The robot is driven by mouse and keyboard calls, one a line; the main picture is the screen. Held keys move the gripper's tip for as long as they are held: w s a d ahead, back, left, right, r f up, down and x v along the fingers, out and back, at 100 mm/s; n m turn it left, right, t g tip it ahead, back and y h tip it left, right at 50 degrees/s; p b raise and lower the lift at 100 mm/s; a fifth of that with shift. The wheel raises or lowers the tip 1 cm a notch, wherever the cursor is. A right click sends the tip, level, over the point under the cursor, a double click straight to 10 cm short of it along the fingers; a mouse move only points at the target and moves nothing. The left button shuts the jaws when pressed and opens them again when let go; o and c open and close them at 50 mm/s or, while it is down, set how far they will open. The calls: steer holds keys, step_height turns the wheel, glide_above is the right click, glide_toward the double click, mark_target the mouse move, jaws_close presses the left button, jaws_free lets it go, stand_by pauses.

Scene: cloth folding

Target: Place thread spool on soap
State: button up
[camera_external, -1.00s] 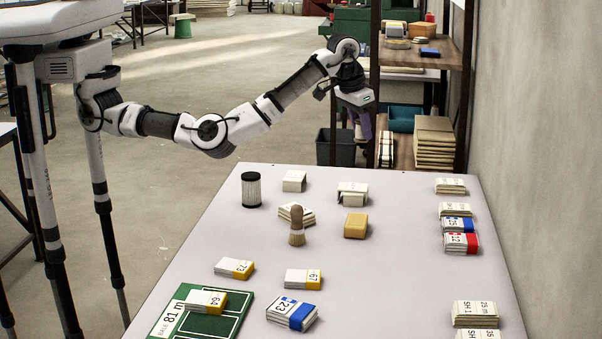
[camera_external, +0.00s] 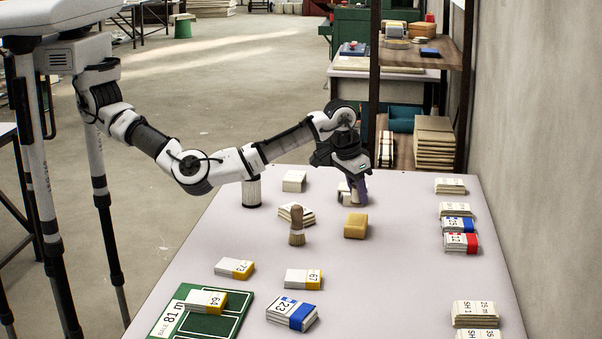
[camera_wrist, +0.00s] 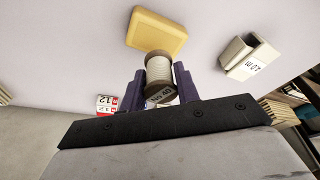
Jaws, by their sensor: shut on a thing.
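The soap (camera_external: 356,226) is a yellow block lying on the table, right of its middle. It also shows at the top of the wrist view (camera_wrist: 157,30). My gripper (camera_external: 356,197) is low over the table, just beyond the soap. In the wrist view, its purple fingers (camera_wrist: 158,92) are shut on the thread spool (camera_wrist: 160,72), with pale thread between brown ends. The spool overlaps the soap's near edge in that view; whether they touch I cannot tell. In the external view the spool is not clearly made out at the fingers.
A pale folded block (camera_wrist: 249,57) lies right of the spool in the wrist view. Labelled stacks (camera_external: 458,243) line the right edge. Table right of the soap is clear.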

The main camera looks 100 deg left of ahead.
mark_target(357, 205)
steer(key=shift+f+p, duration=0.3)
steer(key=shift+f, duration=1.85)
steer(key=shift+f, duration=0.1)
steer(key=o, duration=0.9)
steer(key=shift+o, duration=0.2)
steer(key=b+v, duration=0.1)
steer(key=v, duration=1.1)
steer(key=shift+b, duration=0.4)
